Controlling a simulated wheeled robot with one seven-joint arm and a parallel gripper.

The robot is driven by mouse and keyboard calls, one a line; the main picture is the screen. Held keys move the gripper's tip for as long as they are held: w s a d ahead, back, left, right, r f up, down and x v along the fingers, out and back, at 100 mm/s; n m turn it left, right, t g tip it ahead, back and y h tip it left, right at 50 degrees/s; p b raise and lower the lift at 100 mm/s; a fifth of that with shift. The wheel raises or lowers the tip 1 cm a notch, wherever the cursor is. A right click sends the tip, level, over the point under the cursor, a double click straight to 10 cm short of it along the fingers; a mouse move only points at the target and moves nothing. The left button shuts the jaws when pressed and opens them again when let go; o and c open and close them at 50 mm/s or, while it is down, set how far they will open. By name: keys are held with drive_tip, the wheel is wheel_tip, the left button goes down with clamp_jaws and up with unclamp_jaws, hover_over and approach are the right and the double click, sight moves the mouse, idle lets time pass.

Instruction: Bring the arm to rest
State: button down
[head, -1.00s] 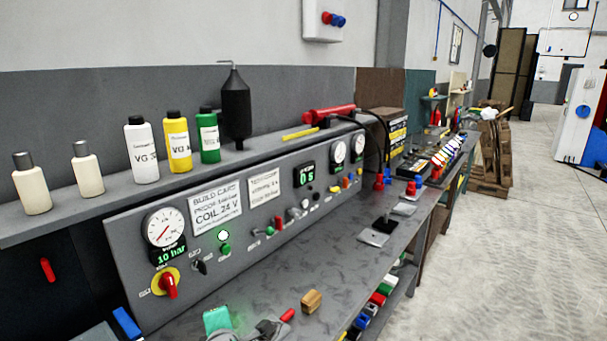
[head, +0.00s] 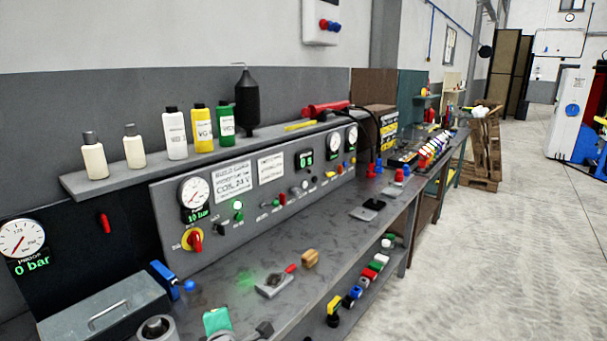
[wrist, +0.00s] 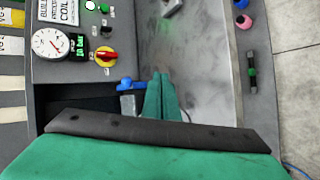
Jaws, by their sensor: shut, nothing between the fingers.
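My gripper (wrist: 161,92) shows in the wrist view as two teal fingers pressed together, shut and empty. It is above the grey bench top (wrist: 205,75), beside a blue fitting (wrist: 131,84). Whether it touches anything below is not clear. In the head view a teal part (head: 217,321) at the bottom edge looks like a piece of my own arm. The fingertips cannot be made out there.
The control panel (head: 255,218) with gauges and a red knob (head: 195,241) stands along the bench back. A grey toolbox (head: 105,310) is at lower left. A wooden block (head: 310,258) lies on the bench. Bottles line the shelf (head: 120,180). Open floor (head: 480,270) lies right.

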drive_tip(key=s+f+m+t+y, duration=0.1)
drive_tip(key=s+f+m, duration=0.3)
drive_tip(key=f+m, duration=0.15)
drive_tip(key=s+f+m+t, duration=0.1)
drive_tip(key=s+f+m, duration=0.3)
drive_tip(key=f, duration=0.3)
drive_tip(key=s+d+f+m+t+h, duration=0.1)
drive_tip(key=s+d+f+m, duration=0.25)
drive_tip(key=s, duration=0.25)
drive_tip(key=s+d+f+m+h, duration=0.1)
drive_tip(key=s+d+f+m, duration=0.2)
drive_tip(key=s+d, duration=0.15)
drive_tip(key=s+d+r+m+h, duration=0.1)
drive_tip(key=s+d+m, duration=0.2)
drive_tip(key=s, duration=0.9)
drive_tip(key=s+d+m+t+h, duration=0.1)
drive_tip(key=s+d+m, duration=0.2)
drive_tip(key=s+d, duration=0.5)
drive_tip(key=s, duration=0.4)
drive_tip(key=shift+s+r+m+h, duration=0.2)
drive_tip(key=shift+r+m+h, duration=0.1)
drive_tip(key=shift+r+m, duration=0.1)
